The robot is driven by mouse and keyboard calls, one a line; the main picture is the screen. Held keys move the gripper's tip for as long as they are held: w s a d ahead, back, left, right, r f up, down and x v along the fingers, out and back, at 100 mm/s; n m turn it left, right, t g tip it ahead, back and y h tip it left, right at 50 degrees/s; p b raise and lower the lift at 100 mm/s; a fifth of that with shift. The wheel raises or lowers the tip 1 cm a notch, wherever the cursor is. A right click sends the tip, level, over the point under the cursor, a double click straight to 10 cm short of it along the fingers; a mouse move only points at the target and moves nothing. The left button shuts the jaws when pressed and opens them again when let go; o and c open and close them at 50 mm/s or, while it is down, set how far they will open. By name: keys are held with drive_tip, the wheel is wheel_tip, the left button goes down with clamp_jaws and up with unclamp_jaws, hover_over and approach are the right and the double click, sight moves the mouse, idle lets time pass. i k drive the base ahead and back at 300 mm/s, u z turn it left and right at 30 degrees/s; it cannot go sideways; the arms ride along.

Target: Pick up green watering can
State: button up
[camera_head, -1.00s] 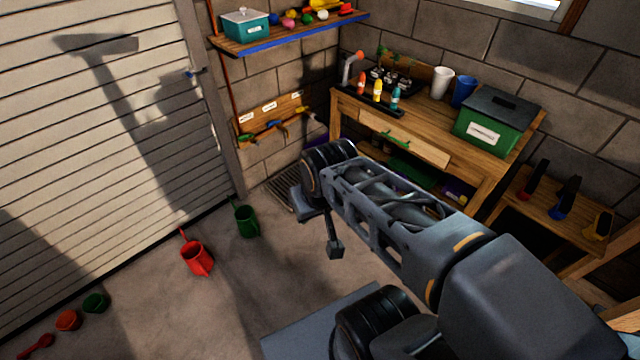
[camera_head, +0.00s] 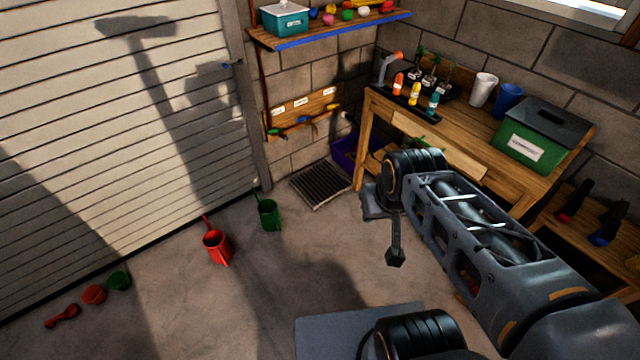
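The green watering can (camera_head: 269,214) stands upright on the concrete floor, left of centre, near the foot of the door post. A red watering can (camera_head: 217,248) stands to its left and nearer to me. My gripper (camera_head: 395,256) hangs below the far end of my arm, right of the green can in the picture and clear of it. Only a narrow dark part of it shows, so its opening is hidden. Nothing is seen in it.
Small red, orange and green items (camera_head: 93,294) lie by the shutter door (camera_head: 110,120). A floor grate (camera_head: 320,184) and purple bin (camera_head: 350,155) lie beyond the can. The wooden workbench (camera_head: 465,160) stands at right. The floor around the cans is open.

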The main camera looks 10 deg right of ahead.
sight(270, 219)
drive_tip(key=u, duration=0.25)
drive_tip(key=i, duration=0.3)
drive_tip(key=u, duration=1)
drive_tip(key=i, duration=0.8)
drive_tip(key=u, duration=0.5)
drive_tip(key=i, duration=0.8)
drive_tip(key=z, duration=0.15)
